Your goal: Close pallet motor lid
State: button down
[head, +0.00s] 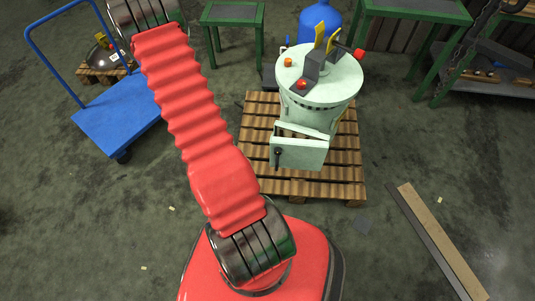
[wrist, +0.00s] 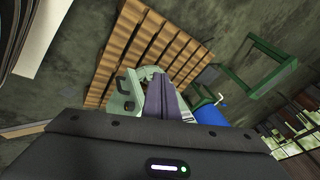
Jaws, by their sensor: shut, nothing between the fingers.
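The pale green machine (head: 320,80) stands upright on a wooden pallet (head: 340,187). Its lid (head: 303,153), a pale green box-like panel with a black handle (head: 277,155), juts out from the front. A dark gap shows along its top edge, so it looks open. In the wrist view the lid (wrist: 126,88) shows left of the fingers, partly hidden behind my gripper's body. My gripper (wrist: 161,82) has its fingers together and empty, pointing towards the machine. They overlap it in the picture; I cannot tell whether they touch. In the head view the gripper is out of frame.
A blue trolley (head: 118,112) stands on the left. Green tables (head: 233,14) and a blue barrel (head: 318,20) stand behind the machine. Planks (head: 435,232) lie on the floor at right. The floor left of the pallet is mostly clear.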

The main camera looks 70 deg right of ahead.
jog(key=s+f+m+g, duration=0.3)
jog(key=s+f, duration=0.3)
jog(key=s, duration=0.6)
jog(key=shift+s+d+f+m+h, duration=0.2)
jog(key=shift+d+f+m+h, duration=0.1)
jog(key=shift+d+m, duration=0.1)
send_near(272, 154)
jog(key=a+x, duration=0.1)
jog(key=x, duration=0.4)
jog(key=shift+d, duration=0.35)
